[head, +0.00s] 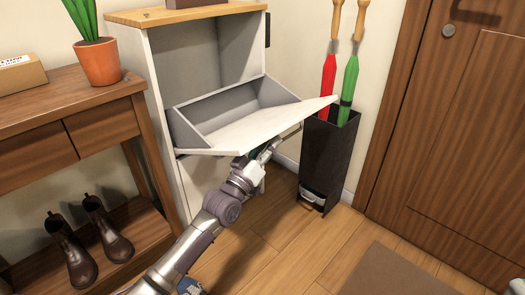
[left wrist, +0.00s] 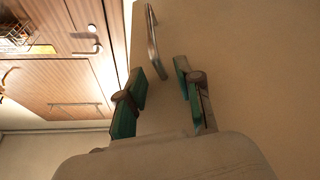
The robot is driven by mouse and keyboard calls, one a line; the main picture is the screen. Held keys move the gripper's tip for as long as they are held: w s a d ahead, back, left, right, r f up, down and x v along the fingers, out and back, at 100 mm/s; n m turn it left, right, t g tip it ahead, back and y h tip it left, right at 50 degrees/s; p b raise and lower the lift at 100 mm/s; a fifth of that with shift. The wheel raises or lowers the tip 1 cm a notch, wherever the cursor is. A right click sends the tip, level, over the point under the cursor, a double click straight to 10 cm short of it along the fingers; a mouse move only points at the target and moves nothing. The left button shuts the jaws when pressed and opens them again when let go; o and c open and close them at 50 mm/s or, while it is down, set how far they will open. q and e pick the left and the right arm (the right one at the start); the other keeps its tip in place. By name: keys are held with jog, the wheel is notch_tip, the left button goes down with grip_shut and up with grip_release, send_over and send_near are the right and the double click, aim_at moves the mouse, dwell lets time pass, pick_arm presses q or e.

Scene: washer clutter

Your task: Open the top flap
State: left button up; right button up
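The top flap (head: 255,128) of the white shoe cabinet (head: 162,75) is tilted far out, with its grey inner bin (head: 215,110) exposed. My left gripper (head: 258,156) is below the flap's front, partly hidden by it. In the left wrist view its two green-padded fingers (left wrist: 160,80) are apart. A metal bar handle (left wrist: 153,40) on a pale panel lies ahead, its near end between the fingertips. I cannot tell whether either finger touches it. My right gripper is not in view.
A black umbrella stand (head: 328,160) with red and green umbrellas stands close right of the flap. A wooden console table (head: 95,85) with a potted plant (head: 97,60) and boots (head: 108,230) is at left. A brown door (head: 460,130) is at right.

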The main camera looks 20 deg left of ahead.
pick_arm(q)
jog(key=shift+v, duration=1.65)
jog(key=shift+s, duration=0.1)
jog(key=a+p+v, duration=0.1)
jog(key=v, duration=1.4)
jog(key=shift+s+f+p, duration=0.2)
jog(key=shift+p, duration=0.2)
jog(key=shift+a, duration=0.1)
